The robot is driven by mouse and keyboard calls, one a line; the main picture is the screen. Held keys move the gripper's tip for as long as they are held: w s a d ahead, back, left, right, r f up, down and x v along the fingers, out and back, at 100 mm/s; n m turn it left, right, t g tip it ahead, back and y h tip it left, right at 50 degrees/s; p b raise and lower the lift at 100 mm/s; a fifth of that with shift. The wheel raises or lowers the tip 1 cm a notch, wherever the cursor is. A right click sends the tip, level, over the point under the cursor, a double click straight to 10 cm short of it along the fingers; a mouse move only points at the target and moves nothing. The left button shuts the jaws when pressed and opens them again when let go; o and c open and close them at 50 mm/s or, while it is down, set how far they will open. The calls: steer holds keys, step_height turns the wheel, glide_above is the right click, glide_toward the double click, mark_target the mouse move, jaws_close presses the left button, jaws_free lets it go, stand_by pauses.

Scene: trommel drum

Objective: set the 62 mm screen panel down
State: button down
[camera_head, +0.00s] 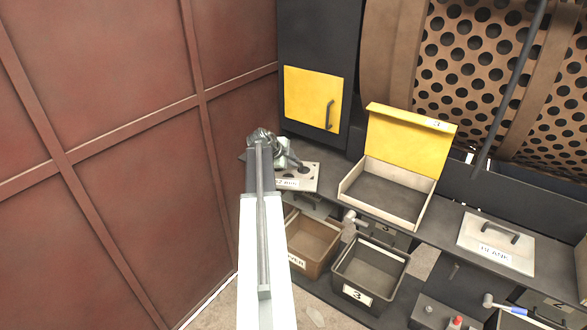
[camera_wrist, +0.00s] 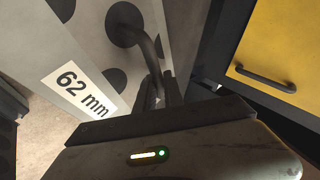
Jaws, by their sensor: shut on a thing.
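The 62 mm screen panel is a pale grey plate with large dark holes and a white "62 mm" label; it fills the upper left of the wrist view (camera_wrist: 108,78). In the head view the panel (camera_head: 307,172) shows at the left end of the dark bench, partly hidden by my arm. My gripper (camera_wrist: 168,88) is shut on the panel's dark bar handle (camera_wrist: 135,22). In the head view my gripper (camera_head: 283,153) is over the panel's far left part. I cannot tell whether the panel touches the bench.
A yellow-lidded open tray (camera_head: 385,192) stands right of the panel on the bench (camera_head: 446,212). A "BLANK" plate (camera_head: 480,236) lies farther right. Bins (camera_head: 314,240) (camera_head: 371,266) stand below in front. A dark cabinet with a yellow door (camera_head: 306,100) rises behind; a red-brown wall (camera_head: 150,170) is left.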

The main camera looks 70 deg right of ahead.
mark_target(287, 176)
step_height(287, 176, down, 2)
steer(key=shift+f+b, duration=0.25)
steer(key=shift+b, duration=0.3)
steer(key=shift+r, duration=0.2)
steer(key=shift+f, duration=0.1)
steer(key=c, duration=1.5)
jaws_free()
steer(key=shift+a, duration=0.1)
steer(key=shift+o, duration=0.2)
steer(key=shift+r+p, duration=0.2)
steer(key=shift+p, duration=0.1)
steer(key=p+v, duration=0.4)
steer(key=v, duration=0.2)
steer(key=shift+s+r+p, duration=0.1)
steer(key=shift+r+p, duration=0.05)
steer(key=shift+p, duration=0.2)
steer(key=w+a+f+b, duration=0.1)
steer(key=w+a, duration=0.3)
steer(key=a, duration=0.6)
steer(key=shift+w+a, duration=0.2)
steer(key=shift+a, duration=0.05)
